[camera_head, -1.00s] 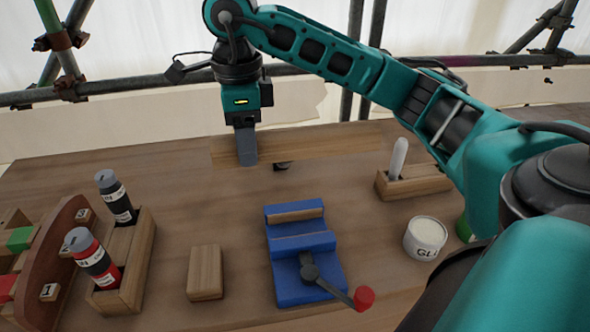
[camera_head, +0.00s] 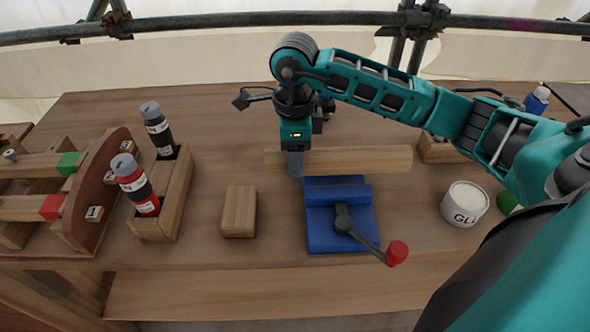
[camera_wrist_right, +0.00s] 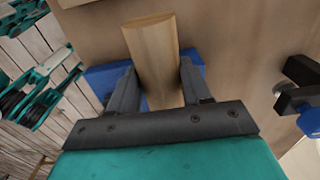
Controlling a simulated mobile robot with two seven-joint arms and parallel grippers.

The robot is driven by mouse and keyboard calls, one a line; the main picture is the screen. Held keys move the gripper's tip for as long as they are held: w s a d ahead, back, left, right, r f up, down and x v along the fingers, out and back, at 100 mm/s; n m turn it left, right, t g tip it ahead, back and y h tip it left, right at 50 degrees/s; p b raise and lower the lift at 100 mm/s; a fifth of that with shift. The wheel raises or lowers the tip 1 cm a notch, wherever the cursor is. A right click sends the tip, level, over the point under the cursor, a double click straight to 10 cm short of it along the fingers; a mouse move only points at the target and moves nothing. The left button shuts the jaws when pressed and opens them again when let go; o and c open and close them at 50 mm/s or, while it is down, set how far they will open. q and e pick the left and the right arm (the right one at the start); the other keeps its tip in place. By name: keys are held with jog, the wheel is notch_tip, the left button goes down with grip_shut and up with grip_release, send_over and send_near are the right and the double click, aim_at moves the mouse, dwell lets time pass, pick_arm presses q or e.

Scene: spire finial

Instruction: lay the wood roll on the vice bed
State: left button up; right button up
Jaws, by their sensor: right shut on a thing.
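The wood roll (camera_head: 360,160) is a long pale wooden bar lying level across the back of the blue vice (camera_head: 325,228). My right gripper (camera_head: 296,165) is shut on it near its left end. The right wrist view shows the roll (camera_wrist_right: 150,48) between the two dark fingers of the gripper (camera_wrist_right: 157,88), with blue vice parts (camera_wrist_right: 101,78) beneath. The roll hides the rear of the vice bed, and I cannot tell whether the two touch. The vice's red-knobbed handle points to the front right. My left gripper is not in view.
A wooden block (camera_head: 239,212) lies left of the vice. A wooden holder (camera_head: 176,195) with two bottles stands further left, beside a curved rack (camera_head: 98,190). A glue tub (camera_head: 464,204) stands to the right. The table's back left is clear.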

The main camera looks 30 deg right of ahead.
jog(key=shift+f, duration=2.25)
jog(key=shift+f+b, duration=0.2)
jog(key=shift+b, duration=0.1)
jog(key=o, duration=1.3)
jog(key=shift+o, duration=0.2)
notch_tip(320, 180, up, 12)
jog(key=shift+r, duration=0.25)
